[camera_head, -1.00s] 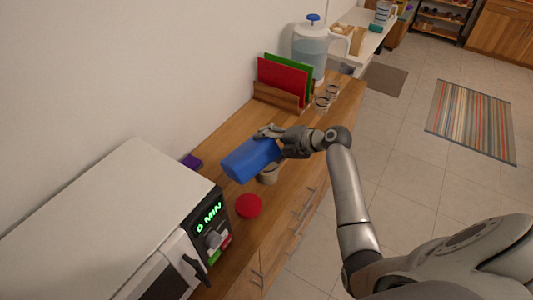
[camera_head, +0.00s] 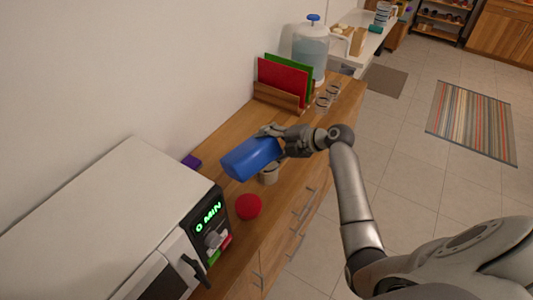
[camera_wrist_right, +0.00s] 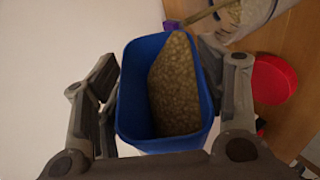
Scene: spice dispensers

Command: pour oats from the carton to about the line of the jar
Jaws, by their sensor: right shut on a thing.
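The blue carton (camera_head: 250,158) is held tilted above the wooden counter by my right gripper (camera_head: 273,138), whose fingers are closed around its sides. In the right wrist view my gripper (camera_wrist_right: 160,95) has a finger on each side of the carton (camera_wrist_right: 131,100). Its open top shows oats (camera_wrist_right: 175,88) inside, lying to one side. The jar (camera_head: 269,175) stands on the counter just below the carton, partly hidden by it. In the wrist view the jar (camera_wrist_right: 240,14) is cut off at the top edge, with oats visible in it. My left gripper is out of view.
A red round lid (camera_head: 248,206) lies on the counter near the jar, beside the microwave (camera_head: 110,225). A purple item (camera_head: 191,161) sits by the wall. A rack with red and green boards (camera_head: 283,82), small glass jars (camera_head: 323,103) and a water dispenser (camera_head: 311,45) stand farther back.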

